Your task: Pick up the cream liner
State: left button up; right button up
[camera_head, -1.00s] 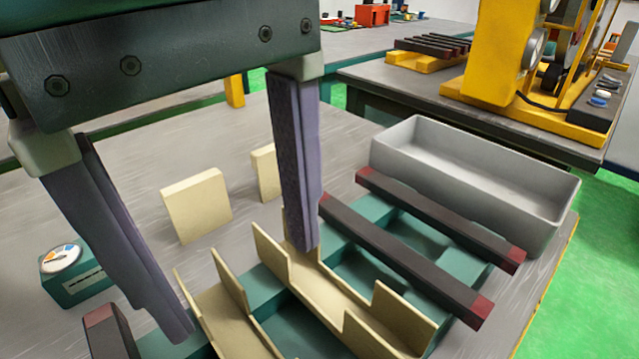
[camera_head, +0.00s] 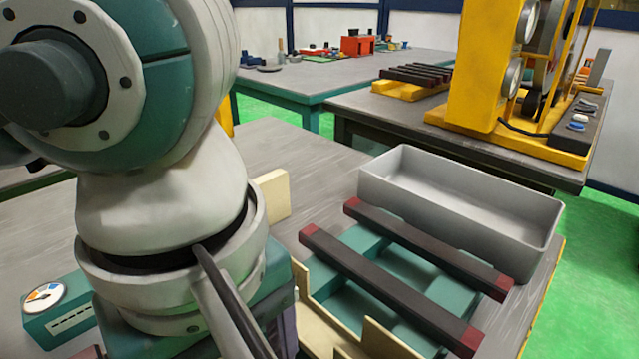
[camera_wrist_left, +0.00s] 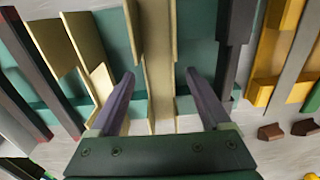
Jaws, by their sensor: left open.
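In the left wrist view a cream liner (camera_wrist_left: 158,65), a long channel with raised side flaps, lies on the teal fixture (camera_wrist_left: 210,20). My left gripper (camera_wrist_left: 160,74) is open, with one dark finger on each side of this liner; contact cannot be told. A second cream liner (camera_wrist_left: 88,45) lies to the left of the fingers. In the head view my left arm hides most of the gripper and much of the liners. Part of a cream liner (camera_head: 318,325) shows just right of my arm, in the teal fixture (camera_head: 385,262). My right gripper is out of view.
Two dark bars with red ends (camera_head: 385,290) lie across the fixture, beside a grey open bin (camera_head: 490,215). A teal gauge box (camera_head: 60,318) stands at left. A cream block (camera_head: 272,195) stands behind my arm. A yellow machine (camera_head: 480,70) is on the far table.

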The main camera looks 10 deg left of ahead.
pick_arm(q)
jog(key=c, duration=1.1)
jog(key=shift+o, duration=0.2)
jog(key=shift+r, duration=0.1)
